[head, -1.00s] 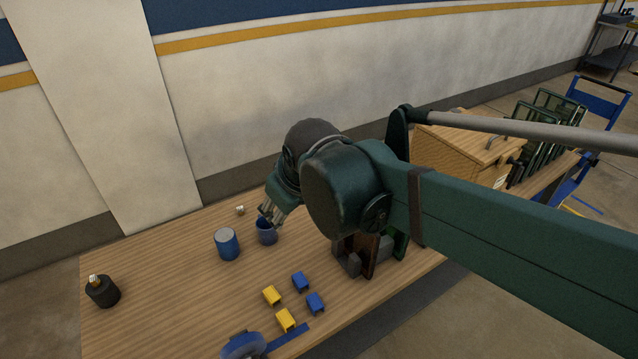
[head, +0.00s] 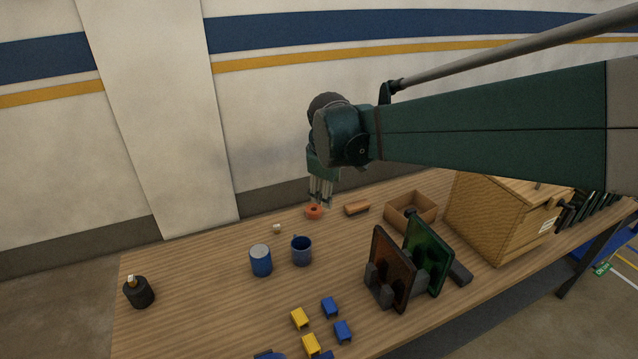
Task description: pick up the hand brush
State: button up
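A small orange-brown block (head: 356,208) that looks like the hand brush lies on the wooden table near its back edge. Its bristles cannot be made out. My gripper (head: 321,204) points down to the left of it, over or just behind a red-orange ring (head: 314,212). The fingers look spread, with nothing visible between them. They are apart from the brown block in the picture.
An open wooden box (head: 424,222), two upright dark panels (head: 428,258) and a large wooden case (head: 490,215) stand to the right. A blue mug (head: 301,253), a blue can (head: 261,262) and yellow and blue blocks (head: 300,319) are nearer.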

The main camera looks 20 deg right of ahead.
jog(key=w+d+f+n+g, duration=0.1)
jog(key=w+d+f+n, duration=0.25)
jog(key=w+d, duration=0.4)
jog(key=n+g+h, duration=0.2)
jog(key=n+g, duration=0.1)
jog(key=n, duration=0.4)
send_near(357, 204)
jog(key=shift+x, duration=1.1)
jog(key=shift+w+f, duration=0.25)
jog(key=shift+f, duration=0.1)
jog(key=shift+d, duration=0.1)
jog(key=shift+x, duration=1.25)
jog(key=shift+b+x, duration=0.35)
jog(key=shift+x, duration=2.25)
jog(key=shift+s+f, duration=0.1)
jog(key=shift+f, duration=0.05)
